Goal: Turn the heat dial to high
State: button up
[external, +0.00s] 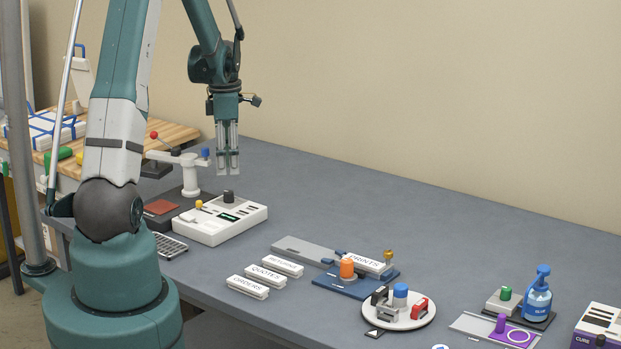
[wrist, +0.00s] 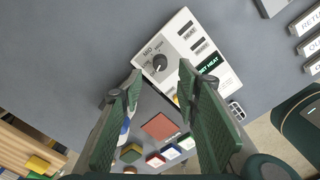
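The heat dial is a black round knob (external: 228,196) at the back of a white control panel (external: 222,231) on the grey table. In the wrist view the dial (wrist: 159,63) sits beside a "MID" label, with "HEAT" printed on a nearby black plate; a light mark shows on the knob, but its exact setting is hard to read. My gripper (external: 228,174) hangs pointing down above the table, a little above the dial and apart from it. In the wrist view my gripper (wrist: 160,72) has its two green fingers spread with nothing between them; the dial appears beyond their tips.
A yellow-topped lever (external: 199,204) stands on the same panel. A white post with red and blue knobs (external: 190,165) is close to its left. Labelled blocks (external: 265,275), a blue fixture (external: 350,282) and a round tray (external: 420,318) lie to the right. The table behind the panel is clear.

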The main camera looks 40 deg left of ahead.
aim_at(228, 192)
jog(key=shift+f, duration=0.1)
jog(key=shift+f, duration=3.8)
jog(key=shift+c, duration=0.3)
jog(key=c, duration=0.8)
